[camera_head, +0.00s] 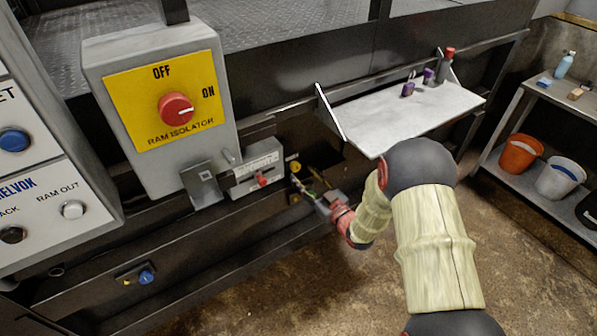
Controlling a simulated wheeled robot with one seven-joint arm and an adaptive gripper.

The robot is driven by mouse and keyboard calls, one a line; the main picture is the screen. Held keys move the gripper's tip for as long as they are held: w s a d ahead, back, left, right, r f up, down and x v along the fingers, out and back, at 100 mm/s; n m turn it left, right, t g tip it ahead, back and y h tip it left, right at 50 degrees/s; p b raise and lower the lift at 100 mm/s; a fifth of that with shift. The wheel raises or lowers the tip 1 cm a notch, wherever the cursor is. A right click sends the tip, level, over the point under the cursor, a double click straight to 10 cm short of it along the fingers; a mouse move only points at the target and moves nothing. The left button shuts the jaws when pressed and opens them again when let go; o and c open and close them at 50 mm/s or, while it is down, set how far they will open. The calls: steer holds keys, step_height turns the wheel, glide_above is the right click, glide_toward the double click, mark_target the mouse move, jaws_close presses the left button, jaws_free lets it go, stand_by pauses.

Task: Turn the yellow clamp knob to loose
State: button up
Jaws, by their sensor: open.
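A small yellow knob (295,167), which looks like the clamp knob, sits on the dark lower front of the compactor, just right of a grey box with a red knob. Its setting is too small to read. My gripper (312,196) reaches in from the right, below and slightly right of the yellow knob, and appears apart from it. It is open. The fingers are small and partly lost against the dark recess, where thin yellow and green parts also show.
A ram isolator box (160,110) with a red dial overhangs at the upper left. A grey box (257,168) is left of the yellow knob. A grey shelf (390,115) with purple padlocks juts out above my arm. A bench (520,150) with buckets stands right. The floor is clear.

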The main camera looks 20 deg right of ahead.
mark_target(297, 169)
steer(key=shift+b+x, duration=0.5)
steer(key=shift+x, duration=1.65)
steer(key=c, duration=1.1)
steer(key=shift+c, duration=0.3)
